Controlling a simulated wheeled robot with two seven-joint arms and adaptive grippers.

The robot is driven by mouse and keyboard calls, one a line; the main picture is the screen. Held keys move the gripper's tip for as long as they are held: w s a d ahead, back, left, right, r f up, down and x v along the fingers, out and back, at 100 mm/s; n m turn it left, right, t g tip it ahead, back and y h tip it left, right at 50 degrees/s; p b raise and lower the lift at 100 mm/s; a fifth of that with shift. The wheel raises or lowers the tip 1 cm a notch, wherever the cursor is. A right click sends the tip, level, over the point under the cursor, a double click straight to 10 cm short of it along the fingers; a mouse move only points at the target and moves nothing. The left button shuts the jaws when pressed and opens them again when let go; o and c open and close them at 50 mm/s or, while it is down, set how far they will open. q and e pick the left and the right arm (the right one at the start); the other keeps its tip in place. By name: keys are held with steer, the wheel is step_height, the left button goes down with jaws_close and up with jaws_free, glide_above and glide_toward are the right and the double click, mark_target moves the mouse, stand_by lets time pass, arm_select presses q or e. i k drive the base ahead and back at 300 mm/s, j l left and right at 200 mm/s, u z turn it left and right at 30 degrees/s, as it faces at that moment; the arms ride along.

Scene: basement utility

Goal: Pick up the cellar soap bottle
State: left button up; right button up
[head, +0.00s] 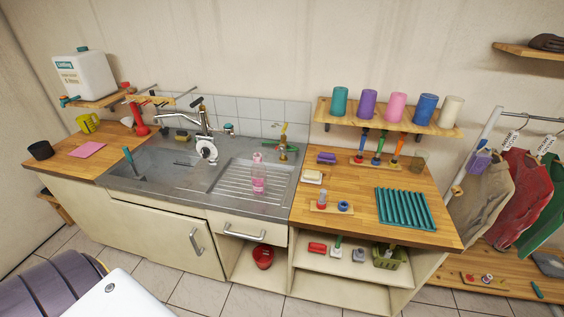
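A clear pink bottle (259,177), which looks like the soap bottle, stands upright on the ribbed drainboard (228,180) of the grey metal sink unit. It is right of the sink basin (152,172), and nothing touches its sides. A larger white jug (84,75) with a printed label stands on a shelf at the upper left. Neither of my grippers is in view.
Behind the bottle are a chrome faucet (203,130) and a brass tap (284,145). The wooden counter (355,222) on the right holds a soap bar (312,177), a purple sponge (326,158) and a teal ribbed mat (405,209). The drainboard's front is clear.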

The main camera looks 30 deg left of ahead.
mark_target(258, 170)
steer(key=u, duration=1.6)
